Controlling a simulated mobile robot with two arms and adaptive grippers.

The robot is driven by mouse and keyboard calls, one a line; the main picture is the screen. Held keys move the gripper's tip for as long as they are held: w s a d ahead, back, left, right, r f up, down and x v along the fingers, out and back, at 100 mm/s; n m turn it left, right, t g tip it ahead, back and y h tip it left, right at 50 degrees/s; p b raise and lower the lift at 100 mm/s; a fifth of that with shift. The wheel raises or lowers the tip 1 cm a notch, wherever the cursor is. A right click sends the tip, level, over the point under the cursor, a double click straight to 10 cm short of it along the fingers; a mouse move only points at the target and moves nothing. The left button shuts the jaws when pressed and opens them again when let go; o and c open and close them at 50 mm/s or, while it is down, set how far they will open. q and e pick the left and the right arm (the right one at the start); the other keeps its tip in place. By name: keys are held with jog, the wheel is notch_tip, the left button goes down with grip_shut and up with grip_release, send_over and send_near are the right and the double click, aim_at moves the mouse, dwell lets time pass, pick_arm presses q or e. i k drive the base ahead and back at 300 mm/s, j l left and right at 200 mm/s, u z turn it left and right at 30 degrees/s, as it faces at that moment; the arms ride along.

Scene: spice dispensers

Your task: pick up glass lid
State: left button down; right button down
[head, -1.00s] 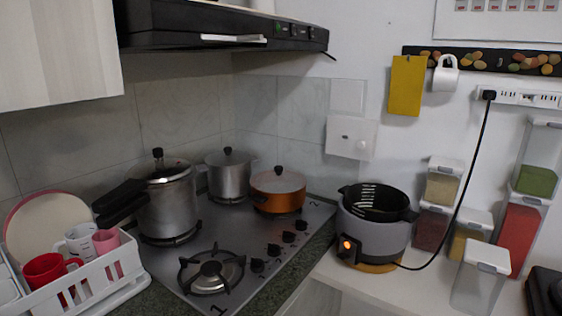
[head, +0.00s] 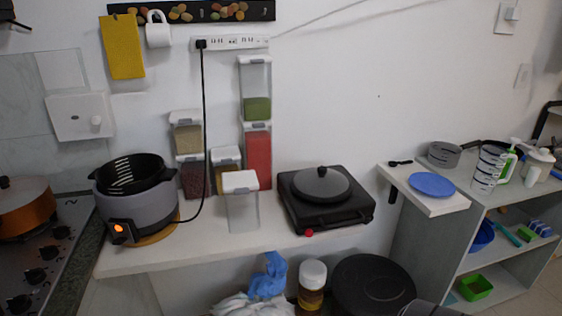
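A round lid (head: 340,191) with a dark knob sits on a black portable stove (head: 300,216) on the white counter in the head view. The lid looks dark grey; I cannot tell whether it is glass. Another lid (head: 22,190), pale and see-through looking, covers the orange pot (head: 28,219) at the left edge, partly cut off by the frame. Neither of my grippers shows in the head view.
A grey cooker (head: 147,208) with a black basket stands at the counter's left. A clear container (head: 242,211) stands near the front edge (head: 200,252). A blue plate (head: 431,184) lies on the side shelf at the right. The cooker's cord hangs down the wall.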

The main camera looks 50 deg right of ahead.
aim_at(321, 184)
jog(key=z, duration=1.8)
